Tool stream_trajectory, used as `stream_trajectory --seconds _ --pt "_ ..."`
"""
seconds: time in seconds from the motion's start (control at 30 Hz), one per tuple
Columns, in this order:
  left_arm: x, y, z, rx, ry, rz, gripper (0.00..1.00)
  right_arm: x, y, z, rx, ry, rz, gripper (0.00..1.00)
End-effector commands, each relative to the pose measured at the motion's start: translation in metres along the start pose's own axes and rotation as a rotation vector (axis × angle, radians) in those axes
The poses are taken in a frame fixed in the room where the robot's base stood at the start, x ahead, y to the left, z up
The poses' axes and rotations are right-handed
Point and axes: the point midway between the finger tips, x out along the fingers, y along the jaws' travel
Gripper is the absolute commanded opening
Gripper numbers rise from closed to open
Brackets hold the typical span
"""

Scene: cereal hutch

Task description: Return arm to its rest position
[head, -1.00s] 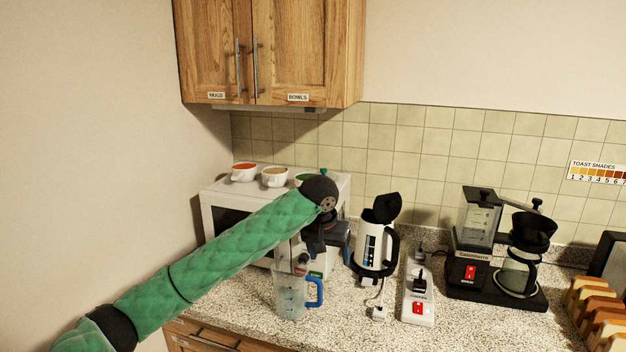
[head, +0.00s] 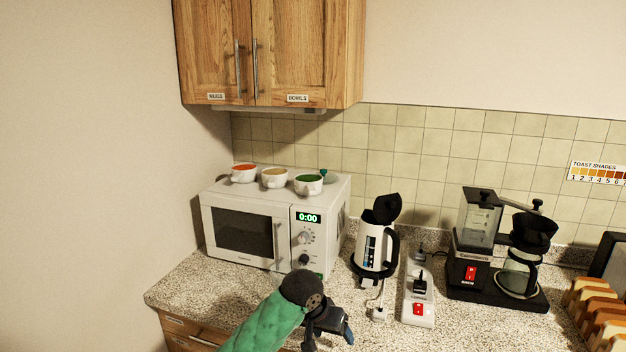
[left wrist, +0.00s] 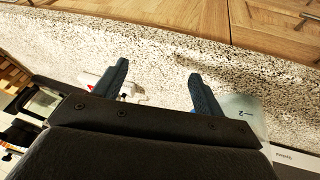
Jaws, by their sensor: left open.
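My left arm, in a green quilted sleeve with a black wrist, comes in from the bottom of the head view. My left gripper (head: 328,335) is low over the front part of the counter. In the left wrist view the two dark fingers of the left gripper (left wrist: 158,72) stand apart with nothing between them. A clear measuring jug (left wrist: 246,112) shows partly beside the right finger in that view. In the head view the jug is mostly hidden behind my arm. My right gripper is not in view.
An open-lidded kettle (head: 372,246), a power strip (head: 418,290) and a coffee maker (head: 468,268) stand to the right. A wooden cupboard (head: 300,50) hangs above. The counter's left front is clear.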

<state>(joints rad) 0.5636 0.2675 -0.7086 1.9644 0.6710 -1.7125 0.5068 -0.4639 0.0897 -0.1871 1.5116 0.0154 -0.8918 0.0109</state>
Motion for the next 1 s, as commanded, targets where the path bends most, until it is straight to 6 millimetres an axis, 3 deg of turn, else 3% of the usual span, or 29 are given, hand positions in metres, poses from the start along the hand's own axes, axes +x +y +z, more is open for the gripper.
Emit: stream_trajectory --seconds 0.23,0.5,0.77,1.0 --pt "0.02 -0.004 0.056 -0.023 0.03 0.023 0.7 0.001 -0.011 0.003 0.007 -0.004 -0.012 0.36" --pt "0.033 -0.017 0.117 -0.061 0.059 0.016 0.7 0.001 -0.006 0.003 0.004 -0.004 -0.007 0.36" --pt "0.039 -0.032 0.182 -0.104 0.074 -0.017 0.7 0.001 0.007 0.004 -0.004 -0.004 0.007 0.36" --pt "0.038 -0.05 0.248 -0.145 0.069 -0.073 0.7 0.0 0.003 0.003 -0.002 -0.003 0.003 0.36"
